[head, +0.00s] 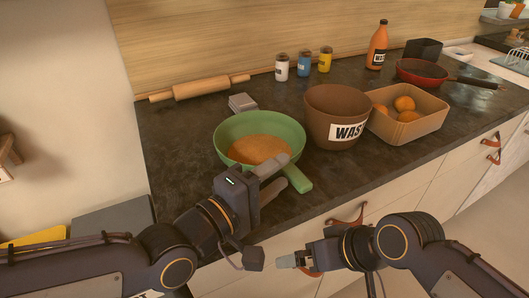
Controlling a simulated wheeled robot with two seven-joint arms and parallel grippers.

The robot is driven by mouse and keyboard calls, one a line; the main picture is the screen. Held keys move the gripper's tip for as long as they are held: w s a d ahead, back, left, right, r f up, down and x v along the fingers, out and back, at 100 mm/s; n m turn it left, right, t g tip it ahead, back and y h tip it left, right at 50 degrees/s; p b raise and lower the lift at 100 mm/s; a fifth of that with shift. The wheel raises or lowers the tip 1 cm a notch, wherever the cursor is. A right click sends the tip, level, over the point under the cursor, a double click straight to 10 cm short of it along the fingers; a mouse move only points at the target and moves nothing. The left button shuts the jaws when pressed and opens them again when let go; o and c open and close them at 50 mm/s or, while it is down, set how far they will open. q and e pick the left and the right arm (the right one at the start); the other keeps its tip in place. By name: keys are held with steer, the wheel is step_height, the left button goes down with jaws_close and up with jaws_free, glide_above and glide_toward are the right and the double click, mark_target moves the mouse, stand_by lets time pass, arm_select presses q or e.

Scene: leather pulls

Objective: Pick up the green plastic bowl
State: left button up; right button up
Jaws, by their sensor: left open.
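The green plastic bowl (226,129) stands on the dark counter, with a short thick handle (297,180) pointing toward me. Something tan-orange (258,149) lies inside it. My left gripper (284,174) is open at the bowl's near side, its fingers pointing toward the handle. One finger overlaps the near rim in the picture and hides part of it; I cannot tell whether it touches. My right gripper (287,262) is low in front of the counter, pointing left, away from the bowl. Its fingertips are small and its opening is unclear.
A brown tub (325,101) marked "WAS…" stands close right of the bowl, beside a tan box (432,119) with orange round items. A red pan (421,71) is farther right.

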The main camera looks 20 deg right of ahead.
mark_target(299, 171)
arm_select(q)
step_height(299, 171, down, 4)
steer(key=shift+r+b, duration=0.1)
steer(key=shift+b, duration=0.3)
steer(key=shift+w+d+r, duration=0.2)
steer(key=shift+d+r, duration=0.05)
steer(key=shift+d, duration=0.25)
steer(key=x, duration=0.6)
steer(key=shift+w+d, duration=0.1)
steer(key=shift+d, duration=0.1)
jaws_close()
